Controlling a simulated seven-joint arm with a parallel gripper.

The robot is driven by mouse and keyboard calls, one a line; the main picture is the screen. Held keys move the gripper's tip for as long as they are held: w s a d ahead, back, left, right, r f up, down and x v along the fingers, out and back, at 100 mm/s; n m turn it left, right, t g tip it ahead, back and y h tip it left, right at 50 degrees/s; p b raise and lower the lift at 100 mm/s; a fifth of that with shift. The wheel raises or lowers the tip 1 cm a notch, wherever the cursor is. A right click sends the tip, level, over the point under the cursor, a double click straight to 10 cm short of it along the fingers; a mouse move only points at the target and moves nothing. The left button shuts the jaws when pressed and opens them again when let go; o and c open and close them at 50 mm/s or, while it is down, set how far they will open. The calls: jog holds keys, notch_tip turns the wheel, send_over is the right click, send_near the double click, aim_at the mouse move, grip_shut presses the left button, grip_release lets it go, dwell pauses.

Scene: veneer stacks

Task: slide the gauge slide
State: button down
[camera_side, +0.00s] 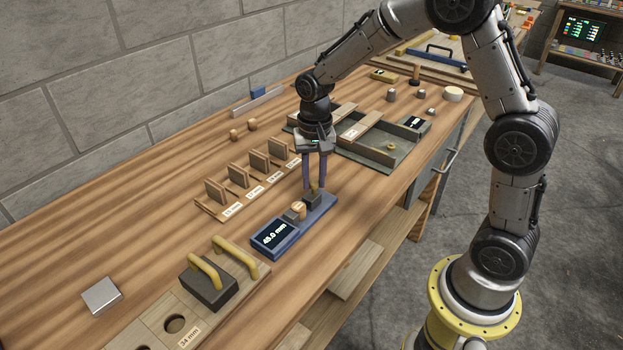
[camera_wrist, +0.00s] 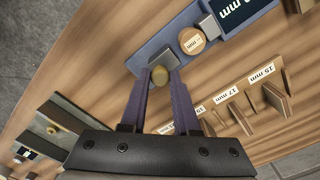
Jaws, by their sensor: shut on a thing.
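The blue gauge (camera_side: 290,228) lies on the bench with its display reading 45.0 mm; in the wrist view its blue body (camera_wrist: 160,42) runs across the top. The dark gauge slide (camera_side: 312,199) with a yellowish knob (camera_wrist: 160,74) sits on the gauge's far end. A round wooden disc (camera_side: 298,207) lies on the gauge between the slide and a grey block near the display, with a gap to the slide in the wrist view. My gripper (camera_side: 314,186) points down over the slide, its purple fingers shut on the knob (camera_wrist: 162,76).
Upright wooden pieces with mm labels (camera_side: 237,176) stand behind the gauge. A dark block with a yellow handle (camera_side: 208,281) and a board with round holes (camera_side: 176,324) are in front. A dark tray (camera_side: 370,155) lies beyond; a metal block (camera_side: 101,295) sits at left.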

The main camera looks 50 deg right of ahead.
aim_at(315, 181)
jog(key=shift+d, duration=0.3)
jog(key=c, duration=0.9)
grip_release()
jog(key=shift+o, duration=1.2)
notch_tip(315, 181, up, 14)
